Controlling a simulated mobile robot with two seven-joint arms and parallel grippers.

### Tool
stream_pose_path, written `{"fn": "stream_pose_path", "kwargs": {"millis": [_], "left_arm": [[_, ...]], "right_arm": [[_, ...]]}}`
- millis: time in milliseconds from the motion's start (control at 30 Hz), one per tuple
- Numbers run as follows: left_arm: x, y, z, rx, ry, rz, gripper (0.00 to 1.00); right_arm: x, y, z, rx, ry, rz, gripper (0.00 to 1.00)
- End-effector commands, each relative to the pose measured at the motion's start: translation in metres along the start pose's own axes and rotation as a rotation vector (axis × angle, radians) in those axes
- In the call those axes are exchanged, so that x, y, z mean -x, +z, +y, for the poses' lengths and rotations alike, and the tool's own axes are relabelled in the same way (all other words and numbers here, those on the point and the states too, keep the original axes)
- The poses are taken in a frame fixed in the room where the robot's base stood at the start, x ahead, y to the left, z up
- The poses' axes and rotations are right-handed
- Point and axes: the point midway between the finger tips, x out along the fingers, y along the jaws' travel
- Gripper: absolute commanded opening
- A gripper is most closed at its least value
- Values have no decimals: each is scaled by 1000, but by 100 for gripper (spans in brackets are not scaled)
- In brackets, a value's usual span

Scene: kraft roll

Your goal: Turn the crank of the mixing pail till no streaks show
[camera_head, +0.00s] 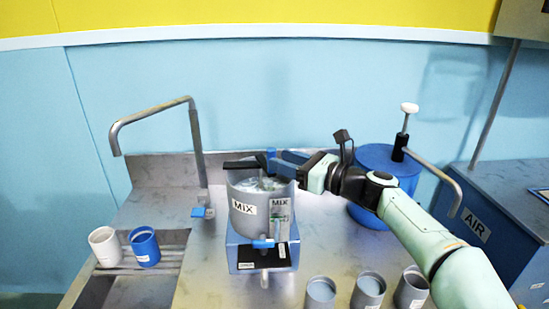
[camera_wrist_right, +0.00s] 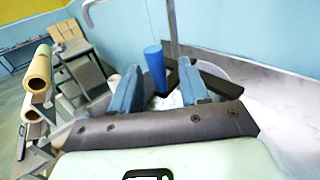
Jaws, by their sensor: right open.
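The grey mixing pail (camera_head: 243,222), marked MIX, stands on a blue base (camera_head: 238,256) on the steel counter. A dark crank bar (camera_head: 240,164) crosses its top. The contents (camera_head: 262,184) look whitish with a grey-green tint; streaks are too small to tell. My right gripper (camera_head: 277,162) is at the pail's rim, by the crank's end. In the right wrist view, its two blue-grey fingers (camera_wrist_right: 160,76) are open, with the upright blue crank handle (camera_wrist_right: 154,66) between and beyond them. Whether a finger touches the handle, I cannot tell. My left gripper is not in view.
A blue drum (camera_head: 372,160) with a white-knobbed lever stands behind my right arm. Several grey cups (camera_head: 368,290) stand at the front right. A white cup (camera_head: 104,246) and a blue cup (camera_head: 145,246) stand left by the sink. A bent pipe (camera_head: 150,112) rises behind.

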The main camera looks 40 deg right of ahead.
Motion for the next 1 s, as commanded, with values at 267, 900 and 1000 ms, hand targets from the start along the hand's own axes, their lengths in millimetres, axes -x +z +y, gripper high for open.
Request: {"fn": "stream_pose_path", "kwargs": {"millis": [267,900,1000], "left_arm": [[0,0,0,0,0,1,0],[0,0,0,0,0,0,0],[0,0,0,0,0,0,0]], "right_arm": [[63,1,-1,-1,-3,-2,45],[92,0,-1,-1,-1,0,45],[92,0,-1,-1,-1,-1,45]]}}
